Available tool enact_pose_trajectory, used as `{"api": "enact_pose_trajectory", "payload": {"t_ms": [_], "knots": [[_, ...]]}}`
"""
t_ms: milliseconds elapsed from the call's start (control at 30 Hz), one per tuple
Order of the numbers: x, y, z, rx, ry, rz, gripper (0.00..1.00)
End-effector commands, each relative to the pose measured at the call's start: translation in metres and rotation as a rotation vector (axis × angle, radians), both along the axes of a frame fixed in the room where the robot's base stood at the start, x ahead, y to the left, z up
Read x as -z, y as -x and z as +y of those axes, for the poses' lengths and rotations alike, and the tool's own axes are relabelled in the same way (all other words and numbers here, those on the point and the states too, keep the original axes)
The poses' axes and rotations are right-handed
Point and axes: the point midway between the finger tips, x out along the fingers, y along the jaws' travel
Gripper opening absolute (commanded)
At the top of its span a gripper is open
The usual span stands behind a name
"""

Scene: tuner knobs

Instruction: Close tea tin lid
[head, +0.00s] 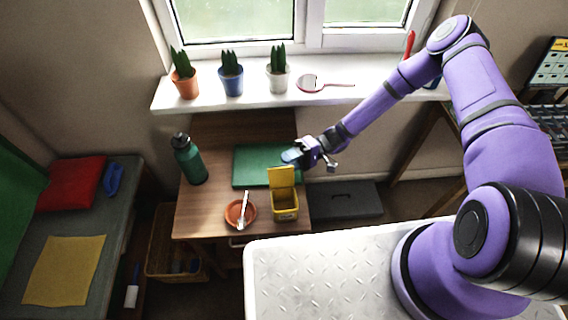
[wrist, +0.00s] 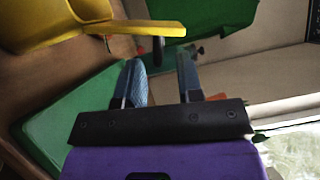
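The yellow tea tin (head: 285,207) stands on the small wooden table, near its front right edge. Its lid (head: 281,177) is hinged up and stands roughly upright at the tin's back side. My gripper (head: 296,158) is behind and slightly above the lid, over the green mat. In the wrist view the yellow tin (wrist: 60,22) shows at the upper left, apart from the fingers. There my gripper's two blue fingers (wrist: 162,80) are spread with a gap between them, with nothing held.
A green mat (head: 252,166) lies on the table (head: 205,222). A green bottle (head: 188,160) stands at the left, and a terracotta saucer (head: 233,216) with a pale utensil sits left of the tin. Potted plants and a hand mirror (head: 310,84) are on the windowsill.

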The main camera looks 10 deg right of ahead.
Motion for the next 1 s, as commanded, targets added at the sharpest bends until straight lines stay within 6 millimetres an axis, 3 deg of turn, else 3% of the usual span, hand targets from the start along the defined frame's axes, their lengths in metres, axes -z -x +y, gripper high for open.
{"api": "enact_pose_trajectory", "payload": {"t_ms": [200, 500, 667, 1000], "knots": [[0.000, 0.007, 0.014, -0.001, 0.000, -0.001, 0.34], [-0.001, 0.007, 0.015, 0.000, 0.001, 0.000, 0.34], [-0.001, 0.007, 0.015, 0.000, 0.001, 0.000, 0.00], [-0.001, 0.008, 0.011, 0.000, 0.001, -0.014, 0.00]]}}
